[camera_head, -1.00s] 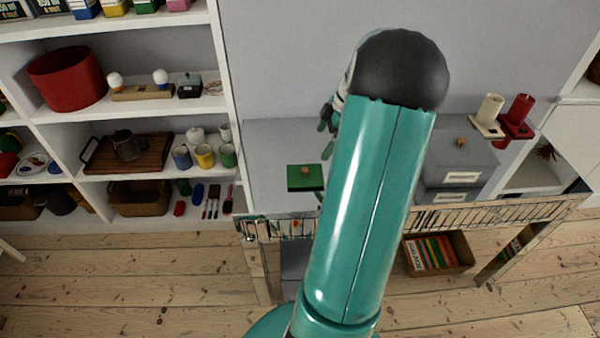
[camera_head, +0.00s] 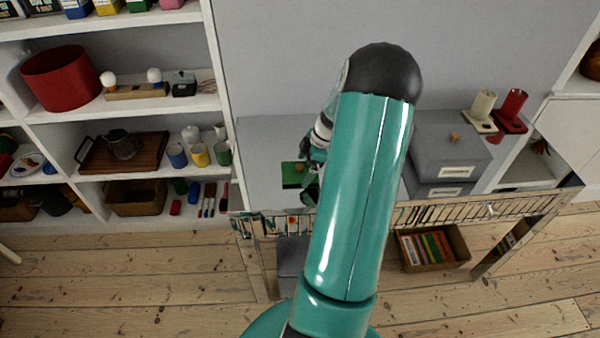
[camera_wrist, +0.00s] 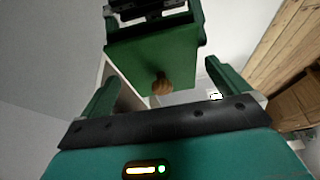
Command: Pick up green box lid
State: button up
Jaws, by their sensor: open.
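The green box lid (camera_head: 290,175) is a green square with a small brown knob, on the grey tabletop in the head view. My gripper (camera_head: 309,172) is beside it and partly covers its right side. In the wrist view the lid (camera_wrist: 135,56) is ahead of my gripper (camera_wrist: 161,72), with its round wooden knob (camera_wrist: 161,84) between the lines of the two spread fingers. The fingers are open and hold nothing. I cannot tell how far the fingertips are from the knob. A dark object (camera_wrist: 150,10) shows beyond the lid.
Grey boxes (camera_head: 445,155) stand on the tabletop to the right, with a cream holder (camera_head: 482,108) and a red holder (camera_head: 513,108) beyond. A rail of slats (camera_head: 440,214) runs along the table's front edge. White shelves (camera_head: 120,105) stand at left. The tabletop behind the lid is clear.

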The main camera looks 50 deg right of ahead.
jog(key=shift+w+f, duration=0.15)
jog(key=shift+f, duration=0.25)
jog(key=c, duration=0.8)
jog(key=shift+r, duration=0.2)
